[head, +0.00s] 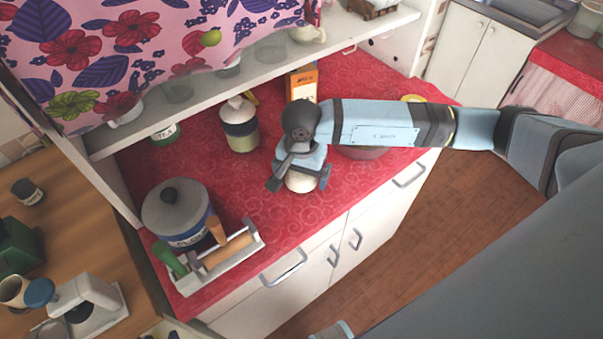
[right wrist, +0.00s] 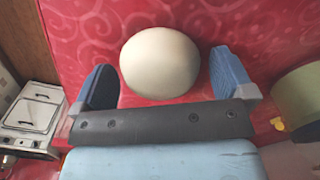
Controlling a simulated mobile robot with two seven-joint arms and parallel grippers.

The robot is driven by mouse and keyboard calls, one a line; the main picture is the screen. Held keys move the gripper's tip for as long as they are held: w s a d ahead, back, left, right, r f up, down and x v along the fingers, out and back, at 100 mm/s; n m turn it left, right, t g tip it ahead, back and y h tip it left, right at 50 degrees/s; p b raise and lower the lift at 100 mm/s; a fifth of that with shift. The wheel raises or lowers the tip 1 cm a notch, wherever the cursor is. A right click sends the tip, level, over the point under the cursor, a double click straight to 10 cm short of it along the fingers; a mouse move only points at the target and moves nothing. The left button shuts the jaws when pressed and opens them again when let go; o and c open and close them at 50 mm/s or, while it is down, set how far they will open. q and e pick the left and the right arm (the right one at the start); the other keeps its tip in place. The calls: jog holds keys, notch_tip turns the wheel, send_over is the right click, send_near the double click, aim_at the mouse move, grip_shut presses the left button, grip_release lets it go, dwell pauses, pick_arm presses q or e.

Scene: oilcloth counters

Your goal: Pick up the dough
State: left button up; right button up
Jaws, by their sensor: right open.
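The dough (head: 300,183) is a pale, rounded lump on the red patterned counter (head: 330,220). My right gripper (head: 299,184) is directly over it, pointing down, and hides part of it in the head view. In the right wrist view the dough (right wrist: 160,63) lies between the two blue-padded fingers of the right gripper (right wrist: 160,82). The fingers are open, with a gap on each side of the dough, the left gap being narrow.
A lidded pot (head: 178,213) and a white tray (head: 225,263) with a rolling pin (head: 226,250) stand at the counter's left. A jar (head: 240,128) and an orange box (head: 301,83) stand behind. A bowl (head: 362,153) is partly hidden by my right arm. The counter in front is clear.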

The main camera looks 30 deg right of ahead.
jog(key=c, duration=0.9)
